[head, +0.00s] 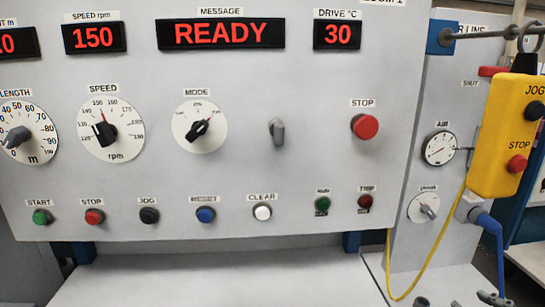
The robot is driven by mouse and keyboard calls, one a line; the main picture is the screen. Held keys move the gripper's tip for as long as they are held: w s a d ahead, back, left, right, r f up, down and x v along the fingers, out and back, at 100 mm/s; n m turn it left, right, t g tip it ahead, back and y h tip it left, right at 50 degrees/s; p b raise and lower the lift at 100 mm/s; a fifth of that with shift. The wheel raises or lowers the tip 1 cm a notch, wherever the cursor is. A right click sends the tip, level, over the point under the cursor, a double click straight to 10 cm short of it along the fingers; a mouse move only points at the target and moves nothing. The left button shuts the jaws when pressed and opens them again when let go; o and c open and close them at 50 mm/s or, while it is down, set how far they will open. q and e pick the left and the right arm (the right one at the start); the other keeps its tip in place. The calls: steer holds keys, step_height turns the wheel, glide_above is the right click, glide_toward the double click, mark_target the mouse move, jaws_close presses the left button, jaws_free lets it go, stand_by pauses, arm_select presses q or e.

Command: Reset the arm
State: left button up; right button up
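Neither of my grippers shows in the head view. The view is filled by a grey control panel (320,170). A blue button (205,215) labelled RESET sits in its lower row, between a black JOG button (149,215) and a white CLEAR button (262,212). The message display (206,33) reads READY in red. The speed display (94,37) reads 150 and the drive temperature display (337,35) reads 30.
A red STOP button (365,126) stands out at the panel's right. A yellow pendant (498,140) hangs at the far right, with a yellow cable (433,262) looping down. A blue hose (498,245) is beside it. A pale flat surface (215,280) below the panel is clear.

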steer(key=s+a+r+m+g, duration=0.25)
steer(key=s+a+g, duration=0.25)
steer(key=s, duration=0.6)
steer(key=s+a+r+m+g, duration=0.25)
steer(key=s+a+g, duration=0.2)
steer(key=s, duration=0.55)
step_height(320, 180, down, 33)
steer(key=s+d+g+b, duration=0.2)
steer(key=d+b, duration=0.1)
steer(key=b, duration=0.6)
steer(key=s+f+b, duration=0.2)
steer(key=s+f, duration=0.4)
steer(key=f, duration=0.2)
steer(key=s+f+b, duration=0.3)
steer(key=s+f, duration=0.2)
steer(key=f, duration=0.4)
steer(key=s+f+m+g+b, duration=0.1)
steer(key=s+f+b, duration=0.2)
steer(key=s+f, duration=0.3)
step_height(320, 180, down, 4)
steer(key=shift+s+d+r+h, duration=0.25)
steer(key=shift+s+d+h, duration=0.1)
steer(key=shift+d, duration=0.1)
